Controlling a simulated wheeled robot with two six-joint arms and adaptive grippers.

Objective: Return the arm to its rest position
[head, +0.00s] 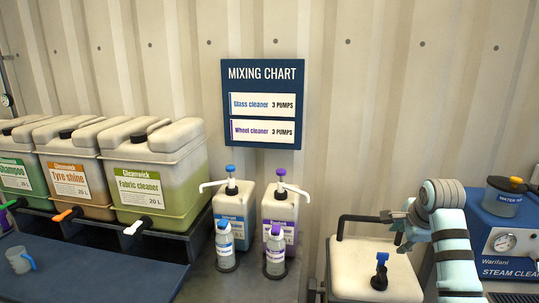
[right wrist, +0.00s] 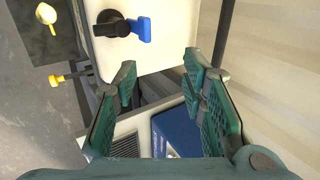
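My right gripper (head: 396,228) is at the right of the head view, above and beside a white tank (head: 362,262). In the right wrist view the gripper (right wrist: 160,72) has its two teal fingers spread apart, with nothing held between them. The white tank (right wrist: 165,45) lies beyond the fingertips there, with a black cap and a blue lever (right wrist: 144,30) on it. The same blue-topped black tap (head: 380,272) shows in the head view. My right arm comes up from the lower right. My left gripper is not in view.
The blue steam cleaner (head: 500,232) stands close to the right of my arm. Two pump bottles (head: 234,205) (head: 280,210) and spray bottles (head: 225,247) (head: 275,253) stand mid-scene. Large canisters (head: 155,185) line the left. A mixing chart (head: 263,104) hangs behind.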

